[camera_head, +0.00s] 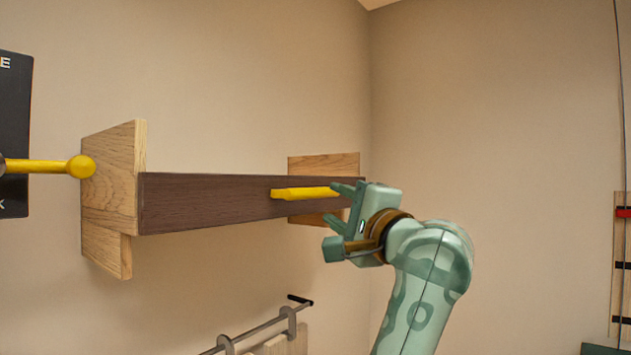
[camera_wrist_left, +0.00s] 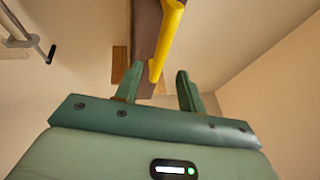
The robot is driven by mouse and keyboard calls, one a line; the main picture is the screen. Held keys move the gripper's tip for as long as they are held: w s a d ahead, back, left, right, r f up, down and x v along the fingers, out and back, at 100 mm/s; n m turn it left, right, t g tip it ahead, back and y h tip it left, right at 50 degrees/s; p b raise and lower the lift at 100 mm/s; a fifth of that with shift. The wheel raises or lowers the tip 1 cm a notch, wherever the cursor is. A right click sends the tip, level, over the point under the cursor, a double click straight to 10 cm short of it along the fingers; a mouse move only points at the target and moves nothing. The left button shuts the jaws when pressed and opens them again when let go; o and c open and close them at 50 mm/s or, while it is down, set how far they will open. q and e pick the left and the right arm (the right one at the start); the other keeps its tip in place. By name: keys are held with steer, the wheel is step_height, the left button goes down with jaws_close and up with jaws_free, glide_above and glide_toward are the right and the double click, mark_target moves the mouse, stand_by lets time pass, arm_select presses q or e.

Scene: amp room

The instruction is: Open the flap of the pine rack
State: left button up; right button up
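The pine rack (camera_head: 112,170) is fixed to the wall, with pale end panels at left and right. Its dark brown flap (camera_head: 205,200) spans the front between them. A yellow bar handle (camera_head: 300,194) is on the flap toward its right end. My left gripper (camera_head: 336,205) is at the right end of the handle, its fingers apart. In the left wrist view the fingers (camera_wrist_left: 158,80) are spread and empty, with the handle (camera_wrist_left: 165,40) running away beyond the gap between them. I cannot tell whether its end lies between the fingertips. My right gripper is out of view.
A yellow rod with a ball end (camera_head: 80,167) sticks out at the left, near a dark sign (camera_head: 15,135). A metal rail (camera_head: 260,330) is below the rack. A wall-mounted wooden rack (camera_head: 621,265) is at the far right. The wall between is bare.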

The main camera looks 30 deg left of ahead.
mark_target(319, 194)
arm_select(q)
steer(key=p+x, duration=0.2)
steer(key=x, duration=0.5)
steer(key=shift+p, duration=0.3)
steer(key=shift+w+a+r, duration=0.1)
steer(key=shift+w+a, duration=0.1)
steer(key=shift+a, duration=0.2)
steer(key=shift+d, duration=0.1)
jaws_close()
